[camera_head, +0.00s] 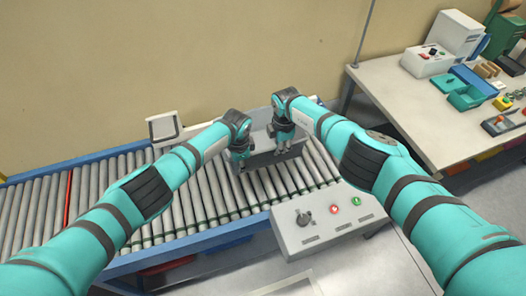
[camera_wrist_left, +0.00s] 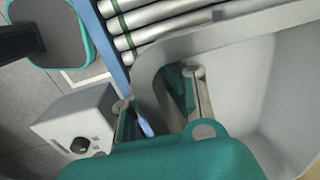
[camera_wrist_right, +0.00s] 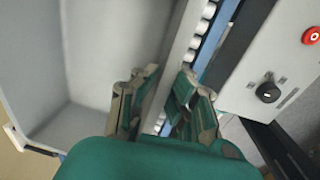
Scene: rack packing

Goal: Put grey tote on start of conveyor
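The grey tote (camera_head: 262,161) is at the conveyor (camera_head: 215,190), close to its right end in the head view. Whether it rests on the rollers or hangs just above them I cannot tell. My left gripper (camera_head: 241,157) is at the tote's near-left corner. In the left wrist view its fingers (camera_wrist_left: 160,88) stand apart on either side of the tote's rim (camera_wrist_left: 225,38). My right gripper (camera_head: 284,139) is on the near wall further right. In the right wrist view its fingers (camera_wrist_right: 168,70) close in on the tote's wall (camera_wrist_right: 192,30). The tote's inside (camera_wrist_right: 105,60) looks empty.
A grey control box (camera_head: 325,222) with a joystick and red and green buttons stands at the conveyor's near side. A workbench (camera_head: 400,95) with bins and tools is at the right. A red line crosses the rollers at the left. The rollers left of the tote are clear.

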